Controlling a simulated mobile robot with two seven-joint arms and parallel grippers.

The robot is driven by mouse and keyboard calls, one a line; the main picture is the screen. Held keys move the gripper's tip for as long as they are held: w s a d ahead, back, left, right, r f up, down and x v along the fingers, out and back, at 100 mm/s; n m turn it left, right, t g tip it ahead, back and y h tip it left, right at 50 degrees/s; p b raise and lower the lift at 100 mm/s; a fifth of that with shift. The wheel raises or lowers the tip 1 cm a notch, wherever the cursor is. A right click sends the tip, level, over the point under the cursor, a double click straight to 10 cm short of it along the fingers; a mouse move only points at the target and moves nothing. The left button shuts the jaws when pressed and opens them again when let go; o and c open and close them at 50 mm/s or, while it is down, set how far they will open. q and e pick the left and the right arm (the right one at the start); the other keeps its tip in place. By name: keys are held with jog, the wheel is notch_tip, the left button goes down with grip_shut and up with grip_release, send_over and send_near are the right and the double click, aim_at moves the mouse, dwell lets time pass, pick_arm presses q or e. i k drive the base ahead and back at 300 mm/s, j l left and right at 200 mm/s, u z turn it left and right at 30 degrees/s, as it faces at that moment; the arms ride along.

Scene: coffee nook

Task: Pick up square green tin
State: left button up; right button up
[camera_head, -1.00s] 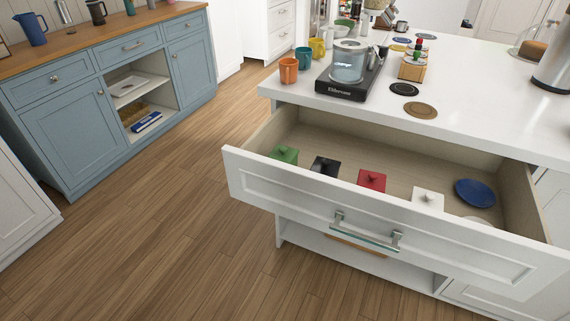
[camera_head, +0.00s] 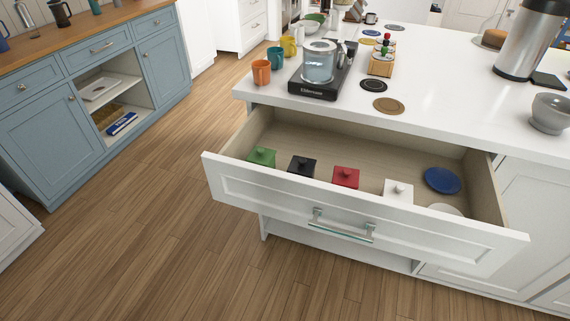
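The square green tin (camera_head: 262,157) sits in the open drawer (camera_head: 345,205) of the white island, at the drawer's left end. It has a lid with a small knob. In a row to its right are a black tin (camera_head: 302,165), a red tin (camera_head: 346,177) and a white tin (camera_head: 397,190). The drawer front hides the lower parts of the tins. Neither of my grippers shows in the head view.
A blue dish (camera_head: 442,180) and a partly hidden white dish (camera_head: 445,209) lie at the drawer's right. The countertop (camera_head: 450,100) above holds a scale with a kettle (camera_head: 319,63), cups and coasters. Wooden floor (camera_head: 140,230) is clear at left.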

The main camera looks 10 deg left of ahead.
aim_at(259, 155)
jog(key=j+z, duration=0.25)
jog(key=z, duration=0.15)
jog(key=i+j+z, duration=0.1)
jog(key=j+z, duration=0.2)
jog(key=z, duration=0.15)
jog(key=j+z, duration=0.6)
jog(key=z, duration=0.2)
